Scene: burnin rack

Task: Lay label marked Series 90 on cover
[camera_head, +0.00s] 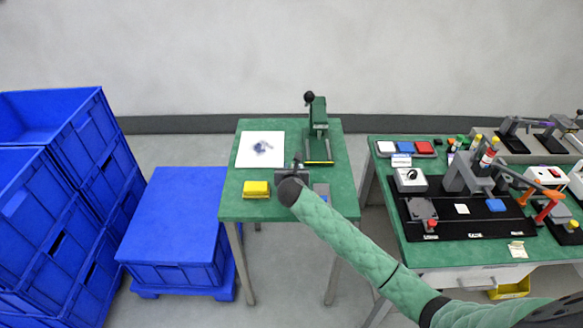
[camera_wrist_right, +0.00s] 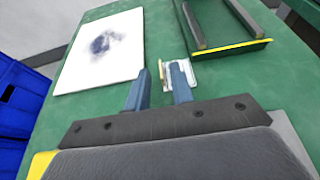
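My right gripper (camera_head: 297,165) is over the middle of the small green table. In the right wrist view the two blue-grey fingers (camera_wrist_right: 160,85) stand apart. A small pale piece with a gold-brown edge (camera_wrist_right: 163,74) lies on the table by the fingertips, partly behind the right finger. I cannot tell whether it is the label or the cover, and no marking on it is readable. The arm hides this spot in the head view. No Series 90 text is readable anywhere. My left gripper is not in view.
The small table (camera_head: 235,208) also bears a white sheet with a dark smudge (camera_head: 246,157), a green press (camera_head: 318,125), a yellow box (camera_head: 256,189) and a grey piece (camera_head: 322,189). Blue crates (camera_head: 175,215) stand left. A crowded workbench (camera_head: 400,240) stands right.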

